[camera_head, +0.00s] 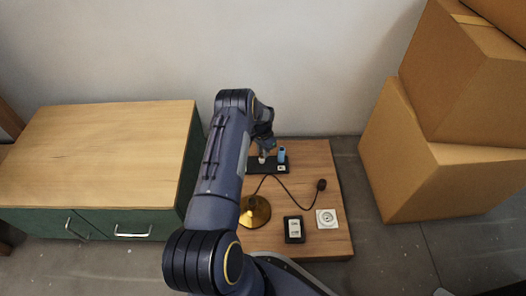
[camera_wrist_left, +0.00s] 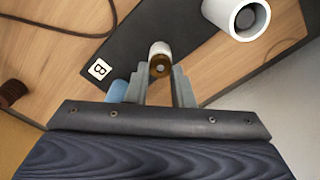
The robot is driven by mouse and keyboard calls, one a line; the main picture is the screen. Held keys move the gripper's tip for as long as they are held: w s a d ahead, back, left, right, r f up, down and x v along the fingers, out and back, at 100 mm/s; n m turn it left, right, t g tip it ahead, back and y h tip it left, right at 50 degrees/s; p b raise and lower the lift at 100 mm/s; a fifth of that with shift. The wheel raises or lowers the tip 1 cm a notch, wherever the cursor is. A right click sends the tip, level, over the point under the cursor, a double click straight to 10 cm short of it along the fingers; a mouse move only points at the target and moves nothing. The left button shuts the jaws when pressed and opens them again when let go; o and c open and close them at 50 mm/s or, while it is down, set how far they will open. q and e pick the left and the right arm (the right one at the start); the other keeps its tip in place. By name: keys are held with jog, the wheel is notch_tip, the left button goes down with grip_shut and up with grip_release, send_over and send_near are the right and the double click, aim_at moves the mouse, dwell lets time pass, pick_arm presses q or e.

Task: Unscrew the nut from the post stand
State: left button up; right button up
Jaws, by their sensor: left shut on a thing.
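My left gripper (camera_head: 265,152) reaches down over the black strip (camera_head: 255,168) at the back of the low wooden table. In the left wrist view, the fingers of my left gripper (camera_wrist_left: 166,90) are shut on a small round brass-coloured piece, apparently the nut (camera_wrist_left: 160,68), with a hole in its end. A pale cylindrical part shows just behind it. I cannot tell whether the nut is still threaded on the post stand, because the fingers and arm hide most of that. My right gripper is not in view.
A blue upright piece (camera_head: 282,155) stands close right of the gripper. A white hollow cylinder (camera_wrist_left: 238,14) is nearby. The brass lamp base (camera_head: 255,212), dark cord with plug (camera_head: 321,185), black box (camera_head: 294,229) and white socket (camera_head: 326,218) lie nearer. Cardboard boxes (camera_head: 425,165) stand right.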

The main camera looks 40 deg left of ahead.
pick_arm(q)
jog(key=shift+n, duration=0.5)
jog(key=shift+r+p, duration=0.75)
jog(key=shift+r, duration=1.05)
jog(key=shift+d, duration=0.1)
